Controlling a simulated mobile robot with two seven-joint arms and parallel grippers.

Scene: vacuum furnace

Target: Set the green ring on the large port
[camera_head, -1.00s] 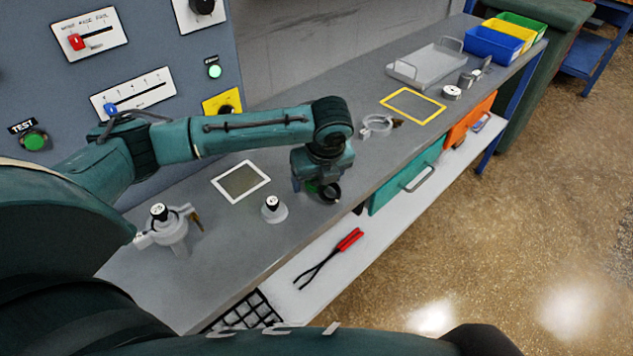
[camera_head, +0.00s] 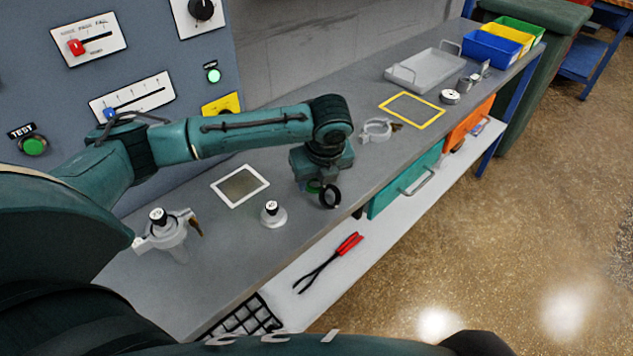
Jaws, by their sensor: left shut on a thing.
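My left gripper (camera_head: 320,190) hangs from the wrist over the bench's front part, to the right of the two ports. A grey port with a black, number-marked cap (camera_head: 271,209) stands upright on the bench. A bigger grey fitting with a similar cap and a clamp (camera_head: 165,239) stands farther left. I cannot tell which is the large port. My right gripper is not in view.
A white-framed pad (camera_head: 240,186) lies behind the smaller port. A loose clamp (camera_head: 376,130), a yellow frame (camera_head: 413,109) and a grey tray (camera_head: 424,70) lie farther right. Red-handled pliers (camera_head: 348,244) lie on the lower shelf. The control panel (camera_head: 130,60) rises behind.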

